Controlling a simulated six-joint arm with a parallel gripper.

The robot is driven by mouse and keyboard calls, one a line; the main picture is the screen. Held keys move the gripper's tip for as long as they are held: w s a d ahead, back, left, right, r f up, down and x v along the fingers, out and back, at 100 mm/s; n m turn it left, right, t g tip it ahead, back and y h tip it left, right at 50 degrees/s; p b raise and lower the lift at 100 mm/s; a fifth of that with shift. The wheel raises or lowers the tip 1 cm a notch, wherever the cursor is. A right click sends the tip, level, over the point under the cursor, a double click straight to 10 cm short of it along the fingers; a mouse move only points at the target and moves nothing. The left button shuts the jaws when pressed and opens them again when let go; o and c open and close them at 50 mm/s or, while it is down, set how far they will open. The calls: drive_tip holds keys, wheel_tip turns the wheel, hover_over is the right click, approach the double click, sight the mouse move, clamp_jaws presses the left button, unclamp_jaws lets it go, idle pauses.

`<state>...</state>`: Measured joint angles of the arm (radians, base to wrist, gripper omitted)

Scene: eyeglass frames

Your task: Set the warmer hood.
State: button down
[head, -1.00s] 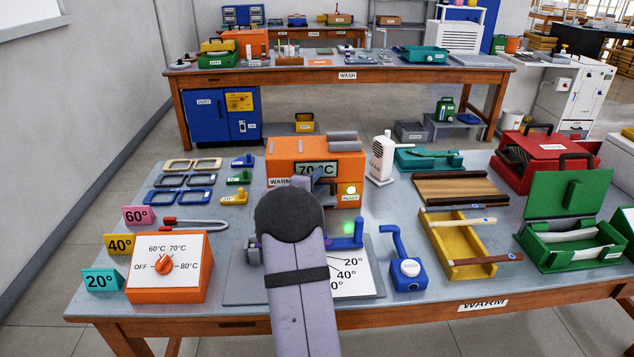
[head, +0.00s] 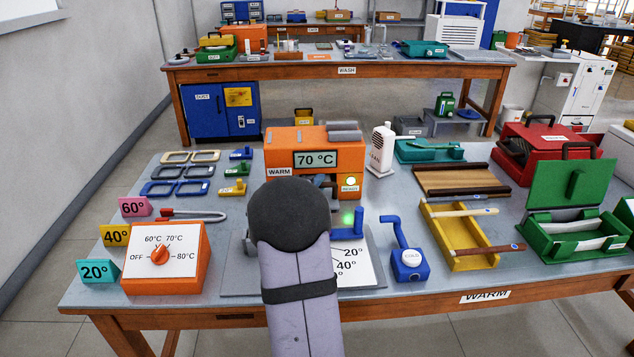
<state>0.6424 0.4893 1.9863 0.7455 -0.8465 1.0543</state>
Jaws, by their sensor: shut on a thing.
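The orange warmer (head: 284,147) stands at the middle of the bench, with a display reading 70 °C and a green READY light. I cannot tell which part is the hood. My arm's dark rounded joint covers the area in front of the warmer. A small blue-grey part of what seems to be my gripper (head: 321,182) shows just under the display, at the warmer's front. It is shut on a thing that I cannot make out. The dial box (head: 192,285) at the front left has its orange knob pointing up, near 60–70 °C.
A white angle board (head: 357,267) with a blue post (head: 359,222) lies under my arm. A blue COLD device (head: 408,262) and yellow tray (head: 470,258) are to the right. A white heater (head: 382,150) stands beside the warmer. Eyeglass frames (head: 183,171) lie left.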

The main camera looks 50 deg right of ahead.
drive_tip(key=shift+s+a, duration=0.75)
drive_tip(key=shift+a, duration=0.05)
drive_tip(key=c, duration=1.8)
unclamp_jaws()
drive_tip(key=shift+o, duration=0.2)
drive_tip(key=b+v, duration=0.1)
drive_tip(key=v, duration=0.6)
drive_tip(key=shift+a, duration=0.15)
